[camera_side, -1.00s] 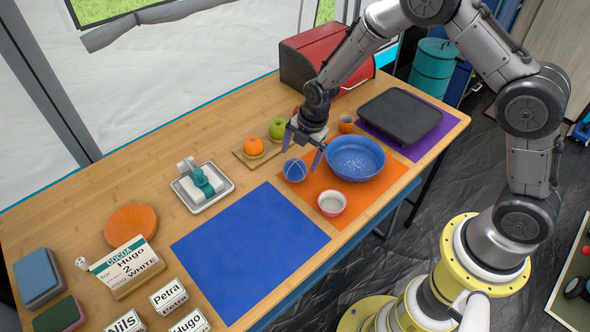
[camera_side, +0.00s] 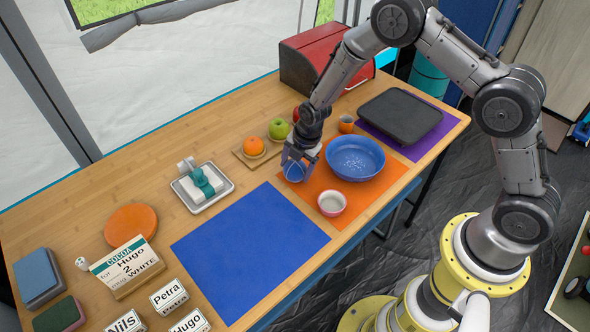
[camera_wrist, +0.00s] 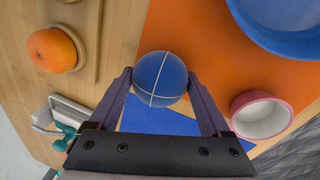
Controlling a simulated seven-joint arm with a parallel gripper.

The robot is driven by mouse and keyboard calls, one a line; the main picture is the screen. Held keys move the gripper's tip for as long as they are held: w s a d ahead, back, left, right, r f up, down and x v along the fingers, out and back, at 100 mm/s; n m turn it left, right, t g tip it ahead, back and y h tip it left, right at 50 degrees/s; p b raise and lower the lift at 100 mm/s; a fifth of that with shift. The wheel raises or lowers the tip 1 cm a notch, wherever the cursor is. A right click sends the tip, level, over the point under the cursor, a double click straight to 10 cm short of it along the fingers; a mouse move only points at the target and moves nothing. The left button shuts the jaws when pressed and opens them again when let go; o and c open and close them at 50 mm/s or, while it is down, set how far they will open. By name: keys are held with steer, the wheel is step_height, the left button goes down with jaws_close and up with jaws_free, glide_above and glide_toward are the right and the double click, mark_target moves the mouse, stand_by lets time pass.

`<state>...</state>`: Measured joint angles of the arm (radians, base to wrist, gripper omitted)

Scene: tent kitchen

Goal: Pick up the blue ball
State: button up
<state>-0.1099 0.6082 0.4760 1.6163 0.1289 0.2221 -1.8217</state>
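The blue ball (camera_side: 294,172), with thin white lines, sits at the left edge of the orange mat (camera_side: 357,205). My gripper (camera_side: 296,170) points down over it, with one finger on each side. In the wrist view the ball (camera_wrist: 160,78) is between the two fingertips (camera_wrist: 160,80), which look to touch it on both sides. The ball shows no clear lift off the table. The fingers hide part of it in the side view.
A blue bowl (camera_side: 355,158) and a pink cup (camera_side: 332,203) stand right of the ball. An orange (camera_side: 253,146) and a green apple (camera_side: 279,128) are behind it to the left. The blue mat (camera_side: 248,250) in front is bare.

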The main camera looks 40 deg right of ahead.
steer(key=c, duration=0.6)
steer(key=shift+r, duration=0.1)
